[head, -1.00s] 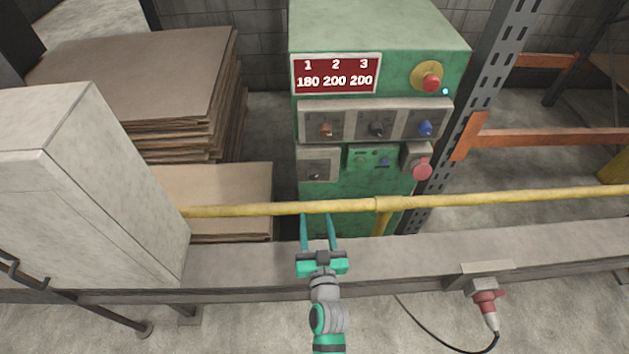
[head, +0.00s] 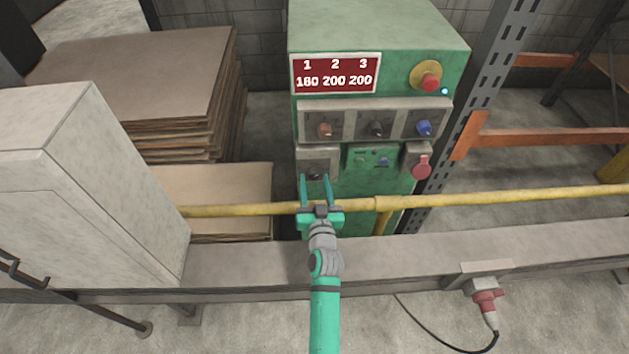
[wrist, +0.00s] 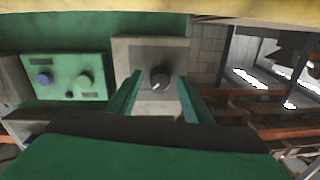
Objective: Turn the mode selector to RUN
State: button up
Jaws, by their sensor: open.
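The green control cabinet (head: 350,205) stands behind the yellow rail. A dark knob (head: 316,174) sits on a grey plate at its lower left; I take it for the mode selector, but its lettering is too small to read. In the wrist view the knob (wrist: 160,80) shows a white pointer mark and lies between and beyond the fingertips. My gripper (head: 316,178) is open, with one finger on each side of the knob's line. In the wrist view my gripper (wrist: 161,82) holds nothing. I cannot tell whether a finger touches the knob.
The yellow rail (head: 470,200) crosses in front of the cabinet, near my gripper. Orange, black and blue knobs (head: 424,128) sit above. A red button (head: 431,83) and a pink-red round fitting (head: 422,167) are at right. Stacked boards (head: 130,70) stand left.

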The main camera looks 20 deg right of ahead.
jog(key=shift+w+d, duration=0.15)
jog(key=shift+w, duration=0.3)
jog(key=c, duration=1.1)
jog(key=shift+o, duration=0.2)
jog(key=shift+m, duration=0.4)
jog(key=m, duration=0.3)
jog(key=shift+w, duration=0.1)
jog(key=shift+a+m, duration=0.2)
jog(key=shift+m, duration=2.5)
